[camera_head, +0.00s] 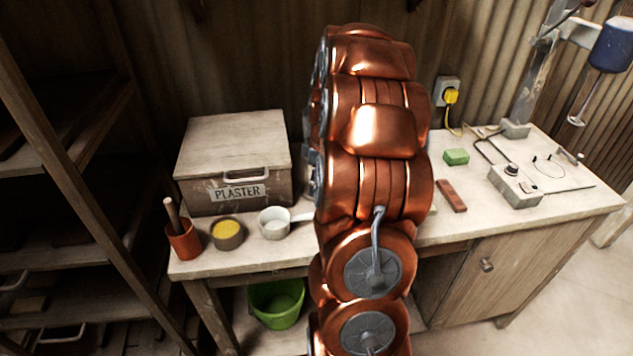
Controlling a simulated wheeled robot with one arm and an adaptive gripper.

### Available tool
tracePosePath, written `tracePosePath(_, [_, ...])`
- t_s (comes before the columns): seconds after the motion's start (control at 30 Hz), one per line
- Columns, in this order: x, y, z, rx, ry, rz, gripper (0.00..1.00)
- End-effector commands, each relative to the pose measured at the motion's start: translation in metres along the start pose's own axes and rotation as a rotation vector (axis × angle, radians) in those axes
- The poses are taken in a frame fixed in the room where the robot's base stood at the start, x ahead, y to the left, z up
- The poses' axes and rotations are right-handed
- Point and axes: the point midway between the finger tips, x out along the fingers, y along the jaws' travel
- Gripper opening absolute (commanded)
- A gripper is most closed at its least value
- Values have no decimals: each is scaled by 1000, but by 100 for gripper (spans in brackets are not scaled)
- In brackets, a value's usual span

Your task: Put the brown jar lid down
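I cannot make out a brown jar lid in this view. My copper-coloured arm rises through the middle of the picture and covers the centre of the workbench (440,232). My gripper does not show, so I cannot tell what it holds. Whatever lies behind the arm is hidden.
On the bench's left are a plaster box (235,140), an orange pot (183,240), a brown bowl with yellow contents (227,235) and a white pan (273,223). Right are a reddish-brown bar (451,196), a green block (456,157) and a control box (514,186). A green bucket (277,304) sits below.

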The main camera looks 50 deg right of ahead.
Motion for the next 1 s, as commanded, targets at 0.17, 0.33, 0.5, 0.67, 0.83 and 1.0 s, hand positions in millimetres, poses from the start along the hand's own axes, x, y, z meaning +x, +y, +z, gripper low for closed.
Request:
tracePosePath(0.17, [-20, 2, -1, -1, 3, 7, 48])
tracePosePath(0.33, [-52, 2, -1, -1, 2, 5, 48])
tracePosePath(0.5, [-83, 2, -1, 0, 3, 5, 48])
tracePosePath(0.67, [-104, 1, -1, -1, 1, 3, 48])
tracePosePath(0.83, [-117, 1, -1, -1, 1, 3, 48])
tracePosePath(1.0, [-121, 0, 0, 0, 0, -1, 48])
